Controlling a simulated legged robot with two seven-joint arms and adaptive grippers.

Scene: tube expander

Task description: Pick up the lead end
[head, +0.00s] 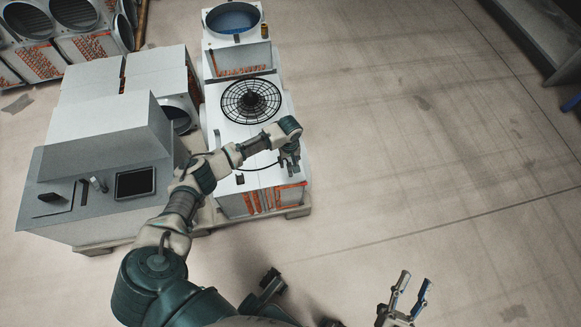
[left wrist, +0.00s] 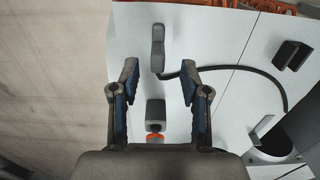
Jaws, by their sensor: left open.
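In the left wrist view a black lead (left wrist: 245,75) curves over a white surface from a grey, handle-like end piece (left wrist: 157,48). This piece lies just beyond my fingertips, roughly centred between them. My left gripper (left wrist: 158,76) is open, with a finger on each side and nothing held. A grey block with an orange ring (left wrist: 155,112) shows between the fingers. In the head view the left gripper (head: 289,160) is over the front right of the white unit, and part of the lead (head: 262,167) shows beside it. My right gripper (head: 415,279) is open and empty, low at the right.
A small black block (head: 240,179) sits on the white unit (head: 225,200), in front of a round fan grille (head: 251,100). A grey console (head: 85,190) with a dark screen stands to the left. The floor (head: 400,150) to the right is clear.

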